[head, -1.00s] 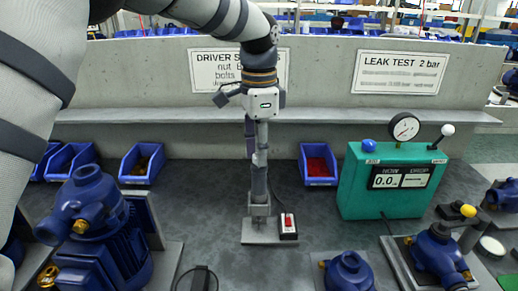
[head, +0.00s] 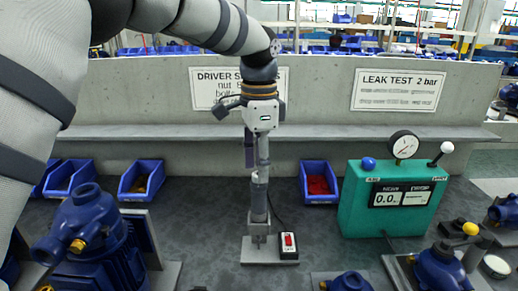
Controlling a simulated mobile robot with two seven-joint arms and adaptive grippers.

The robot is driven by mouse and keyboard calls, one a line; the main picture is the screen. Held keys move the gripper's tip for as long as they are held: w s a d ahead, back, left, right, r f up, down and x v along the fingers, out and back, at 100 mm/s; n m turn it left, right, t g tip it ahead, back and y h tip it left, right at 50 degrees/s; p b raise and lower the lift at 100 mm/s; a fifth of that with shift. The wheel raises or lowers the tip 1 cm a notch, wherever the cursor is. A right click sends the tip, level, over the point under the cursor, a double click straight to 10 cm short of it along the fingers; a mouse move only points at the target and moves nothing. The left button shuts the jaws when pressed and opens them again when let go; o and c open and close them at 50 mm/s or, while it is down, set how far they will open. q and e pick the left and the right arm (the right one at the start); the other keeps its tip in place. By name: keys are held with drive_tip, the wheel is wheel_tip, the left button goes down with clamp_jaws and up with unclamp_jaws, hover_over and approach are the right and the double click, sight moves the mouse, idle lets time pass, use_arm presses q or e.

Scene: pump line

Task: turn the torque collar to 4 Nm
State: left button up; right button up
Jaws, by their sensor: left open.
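The driver (head: 259,203) stands upright in its stand (head: 275,257) at the middle of the bench. A wider grey ring (head: 260,178) sits near the upper part of its body and may be the torque collar; its scale is too small to read. My left gripper (head: 258,115) is above the driver, in line with it, and open. My right gripper is not in view.
A red switch (head: 288,243) sits beside the stand. Blue bins (head: 141,181) and (head: 318,184) stand at the back. A green leak tester (head: 350,208) is at right. Blue pumps (head: 90,222) and (head: 437,268) flank the bench front. A low concrete wall (head: 320,100) closes the back.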

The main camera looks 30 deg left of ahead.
use_arm(q)
wheel_tip(320, 180, up, 11)
drive_tip(key=shift+f, duration=0.2)
idle(0.3)
